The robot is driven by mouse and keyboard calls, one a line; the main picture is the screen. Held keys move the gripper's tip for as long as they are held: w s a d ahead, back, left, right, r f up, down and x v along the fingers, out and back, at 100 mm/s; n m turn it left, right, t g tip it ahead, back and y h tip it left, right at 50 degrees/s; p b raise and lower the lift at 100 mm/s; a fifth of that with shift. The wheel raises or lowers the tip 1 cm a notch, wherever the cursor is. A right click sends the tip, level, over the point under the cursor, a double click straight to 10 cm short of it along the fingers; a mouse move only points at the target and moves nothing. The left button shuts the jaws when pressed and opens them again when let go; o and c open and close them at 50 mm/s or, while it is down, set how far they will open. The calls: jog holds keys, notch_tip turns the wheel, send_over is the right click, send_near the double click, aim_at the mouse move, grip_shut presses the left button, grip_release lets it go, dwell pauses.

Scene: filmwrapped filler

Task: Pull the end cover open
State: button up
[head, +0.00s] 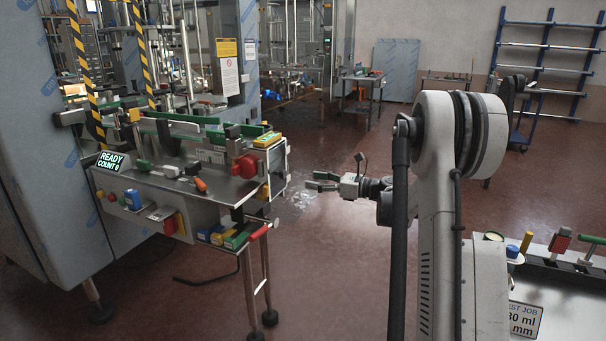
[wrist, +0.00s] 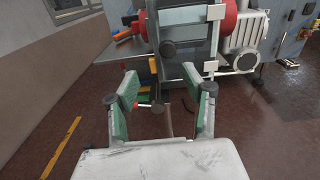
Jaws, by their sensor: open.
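The end cover (head: 277,170) closes off the right end of the machine's bench in the head view. Whether the cover is fully closed is hard to tell.
A red drum-like part (head: 244,167) and a display (head: 111,162) sit on the machine's bench. Small coloured boxes (head: 228,236) lie on a shelf below the cover, near a red-handled lever (head: 259,232). The floor (head: 330,260) between my arm and the bench is clear.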

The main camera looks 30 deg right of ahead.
aim_at(285, 174)
jog(key=shift+m, duration=0.3)
jog(key=x, duration=0.4)
jog(key=b+x, duration=0.1)
jog(key=x, duration=0.3)
jog(key=d+x, duration=0.1)
jog(key=x, duration=0.3)
jog(key=shift+w+a+f, duration=0.1)
jog(key=shift+w, duration=0.5)
grip_shut()
